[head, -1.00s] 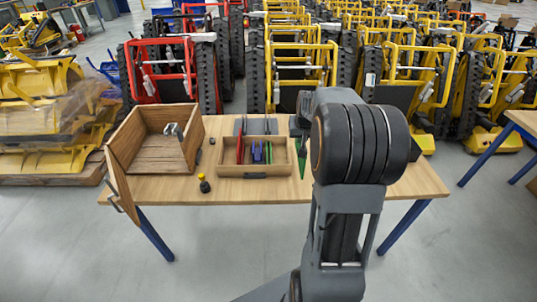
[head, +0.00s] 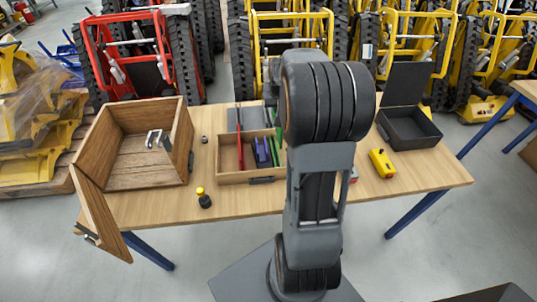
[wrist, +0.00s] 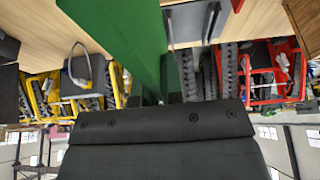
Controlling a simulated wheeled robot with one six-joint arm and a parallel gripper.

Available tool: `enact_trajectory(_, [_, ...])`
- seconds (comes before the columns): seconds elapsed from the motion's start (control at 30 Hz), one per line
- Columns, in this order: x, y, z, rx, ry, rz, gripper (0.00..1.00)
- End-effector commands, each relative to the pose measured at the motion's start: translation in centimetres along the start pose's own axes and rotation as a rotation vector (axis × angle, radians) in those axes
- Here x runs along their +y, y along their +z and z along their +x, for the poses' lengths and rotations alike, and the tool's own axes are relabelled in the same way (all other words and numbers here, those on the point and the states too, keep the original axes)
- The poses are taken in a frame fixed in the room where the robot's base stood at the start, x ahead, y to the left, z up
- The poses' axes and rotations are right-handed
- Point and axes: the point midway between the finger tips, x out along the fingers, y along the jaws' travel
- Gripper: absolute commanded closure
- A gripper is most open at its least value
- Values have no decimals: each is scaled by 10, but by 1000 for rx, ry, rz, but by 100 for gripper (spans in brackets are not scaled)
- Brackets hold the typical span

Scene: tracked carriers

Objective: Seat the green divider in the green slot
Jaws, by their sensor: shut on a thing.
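The wooden tray (head: 236,177) sits on the workbench with a red divider (head: 240,152) and a blue-purple divider (head: 263,152) upright in it. The green divider (wrist: 125,35) fills much of the upper middle of the wrist view. My gripper (wrist: 165,98) is shut on it. In the head view the green divider (head: 277,147) shows as a thin strip at the tray's right end, beside my arm. My arm hides the gripper there. I cannot tell whether the divider's lower edge is in a slot; the green slot itself is not visible.
An open wooden box (head: 140,172) with a metal bracket stands left of the tray. A small black-and-yellow object (head: 203,198) lies in front. Right of my arm are a yellow device (head: 382,163) and an open black case (head: 408,130). The bench's front right (head: 400,195) is clear.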

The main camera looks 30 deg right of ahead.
Motion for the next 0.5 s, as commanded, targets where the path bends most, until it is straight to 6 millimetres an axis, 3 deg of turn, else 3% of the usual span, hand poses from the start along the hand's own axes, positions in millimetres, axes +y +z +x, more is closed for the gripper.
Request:
enact_trajectory(0.03, [1,5,12,1,1,2,100])
enact_trajectory(0.5, [0,24,58,1,0,0,100])
